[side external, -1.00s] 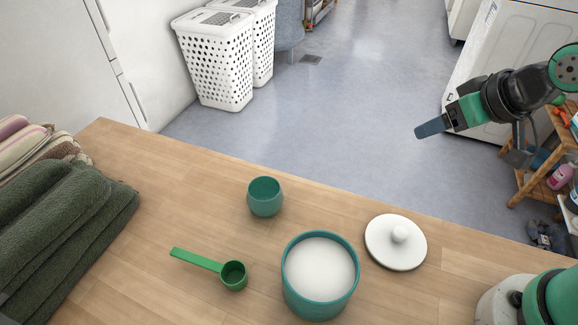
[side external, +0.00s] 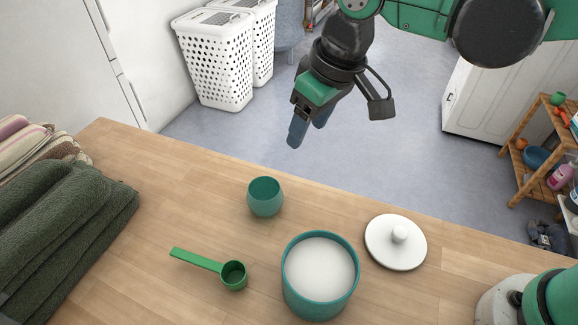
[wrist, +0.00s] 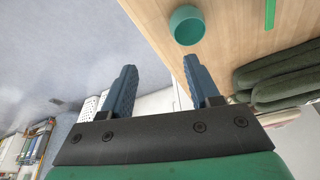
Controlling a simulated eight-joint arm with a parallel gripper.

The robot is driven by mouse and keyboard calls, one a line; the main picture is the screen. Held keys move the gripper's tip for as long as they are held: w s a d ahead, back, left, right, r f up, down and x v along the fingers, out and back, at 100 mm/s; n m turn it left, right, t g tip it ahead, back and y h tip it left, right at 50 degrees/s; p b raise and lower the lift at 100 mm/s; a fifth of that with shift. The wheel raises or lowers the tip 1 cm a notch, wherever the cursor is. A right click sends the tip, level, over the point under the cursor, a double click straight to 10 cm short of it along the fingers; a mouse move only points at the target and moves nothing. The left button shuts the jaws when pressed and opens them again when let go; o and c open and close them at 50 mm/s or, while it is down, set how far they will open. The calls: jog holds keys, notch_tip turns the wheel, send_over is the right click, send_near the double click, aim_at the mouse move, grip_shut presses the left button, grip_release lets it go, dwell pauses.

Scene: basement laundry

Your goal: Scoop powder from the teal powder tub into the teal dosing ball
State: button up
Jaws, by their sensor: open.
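The teal powder tub (side external: 319,300) stands open on the wooden counter, full of white powder (side external: 320,265). The small teal dosing ball (side external: 265,203) stands upright and open-topped behind it to the left; it also shows in the wrist view (wrist: 187,27). A green scoop (side external: 233,277) lies on the counter left of the tub, its handle pointing left; part of the handle shows in the wrist view (wrist: 270,12). My gripper (side external: 306,137) is open and empty, in the air beyond the counter's far edge, above and behind the dosing ball. In the wrist view its two blue fingers (wrist: 162,72) are spread apart.
A white knobbed lid (side external: 396,247) lies right of the tub. Folded dark green towels (side external: 65,235) fill the counter's left end. White laundry baskets (side external: 213,60) stand on the floor behind. The counter between towels and scoop is clear.

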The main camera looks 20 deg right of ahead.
jog(key=a+f+n+g, duration=0.1)
jog(key=a+f+n, duration=0.15)
jog(key=a, duration=0.65)
jog(key=n+g+h, duration=0.1)
jog(key=n+g, duration=0.1)
send_over(207, 263)
jog(key=f, duration=0.6)
jog(key=shift+w+d, duration=0.2)
jog(key=shift+w, duration=0.05)
jog(key=shift+h, duration=0.3)
jog(key=f, duration=0.5)
jog(key=shift+s+a, duration=0.2)
jog(key=shift+a, duration=0.05)
jog(key=shift+f, duration=0.55)
grip_shut()
